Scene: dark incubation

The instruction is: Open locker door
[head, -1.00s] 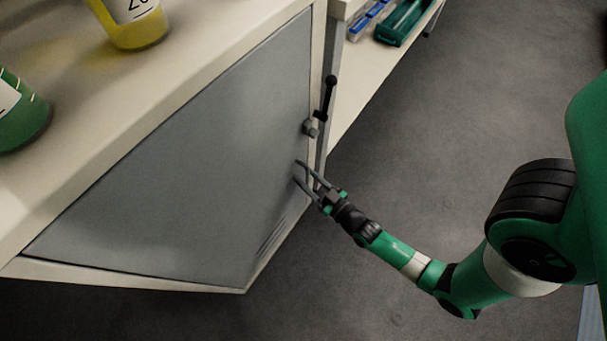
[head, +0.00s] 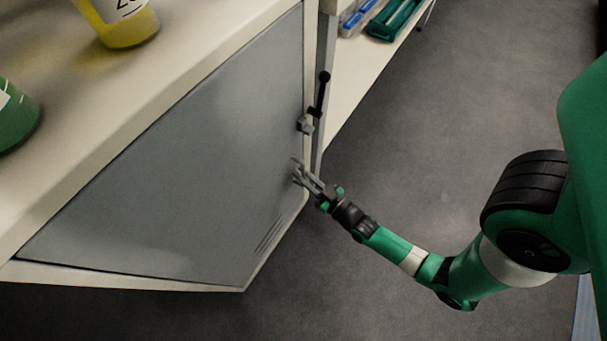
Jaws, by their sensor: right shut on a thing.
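The locker door (head: 190,165) is a flat grey panel in the cabinet front, with vent slits at its lower right. It looks shut or nearly so. My right gripper (head: 298,172) is at the door's right edge, below the small metal latch block (head: 305,125). Its fingers are closed together on what appears to be the door handle, which they mostly hide. A black lever with a round knob (head: 322,90) stands beside the latch block. My left gripper is not in view.
The pale countertop (head: 185,95) above the door holds a yellow container (head: 125,30) and a green container (head: 15,118) at the left. A shelf with a green tray (head: 395,20) is at the top. Grey floor (head: 420,130) is clear at right.

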